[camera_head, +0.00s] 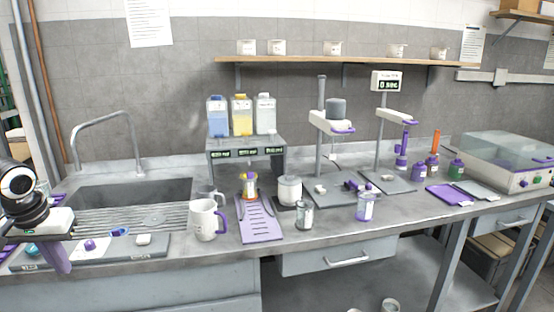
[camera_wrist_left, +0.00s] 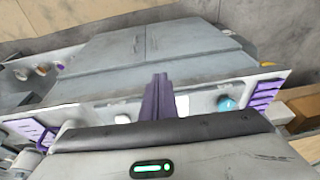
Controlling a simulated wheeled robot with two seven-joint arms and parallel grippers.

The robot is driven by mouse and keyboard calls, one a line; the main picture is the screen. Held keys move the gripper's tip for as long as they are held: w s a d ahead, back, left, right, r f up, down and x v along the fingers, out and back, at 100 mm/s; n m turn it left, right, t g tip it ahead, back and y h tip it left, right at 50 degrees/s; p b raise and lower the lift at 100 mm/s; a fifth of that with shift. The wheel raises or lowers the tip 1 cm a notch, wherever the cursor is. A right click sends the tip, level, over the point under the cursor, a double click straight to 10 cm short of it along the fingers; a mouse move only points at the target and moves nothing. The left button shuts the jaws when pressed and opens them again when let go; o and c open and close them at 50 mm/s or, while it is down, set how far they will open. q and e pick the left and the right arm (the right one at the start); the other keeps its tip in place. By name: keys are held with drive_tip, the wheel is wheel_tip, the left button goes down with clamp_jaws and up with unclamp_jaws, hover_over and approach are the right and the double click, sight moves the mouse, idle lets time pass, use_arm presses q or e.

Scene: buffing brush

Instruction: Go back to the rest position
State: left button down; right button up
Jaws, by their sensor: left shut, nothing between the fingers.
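My left gripper (camera_head: 62,268) is at the far left of the head view, in front of the bench's left end. Its purple fingers are together and hold nothing. In the left wrist view the closed fingers (camera_wrist_left: 158,95) stand up in the middle, with the bench front and the worktop edge behind them. My right gripper is in neither view.
The grey bench holds a sink (camera_head: 130,190), a grey mat (camera_head: 150,250) with small items, a white mug (camera_head: 205,220), a purple rack (camera_head: 258,222) and a clear-lidded machine (camera_head: 505,160).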

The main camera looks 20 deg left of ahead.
use_arm(q)
drive_tip(key=s+f+m, duration=0.1)
drive_tip(key=s+f, duration=0.2)
drive_tip(key=f, duration=0.4)
drive_tip(key=s+f, duration=0.3)
drive_tip(key=f, duration=0.3)
drive_tip(key=s+d+f+m+h, duration=0.1)
drive_tip(key=s+d+f, duration=0.3)
drive_tip(key=f, duration=0.4)
drive_tip(key=s+d+f+m, duration=0.1)
drive_tip(key=s+d+f, duration=0.2)
drive_tip(key=f, duration=0.5)
drive_tip(key=s+d+f+m+t+h, duration=0.15)
drive_tip(key=d+f, duration=0.25)
drive_tip(key=d, duration=0.8)
drive_tip(key=s+d+f+m+t+h, duration=0.1)
drive_tip(key=s+d+f+m+t, duration=0.15)
drive_tip(key=d, duration=0.95)
drive_tip(key=w+d+r+t, duration=0.2)
drive_tip(key=d+r, duration=0.1)
drive_tip(key=d, duration=0.9)
drive_tip(key=shift+m+h, duration=0.4)
drive_tip(key=shift+h, duration=0.05)
drive_tip(key=shift+w+a, duration=0.1)
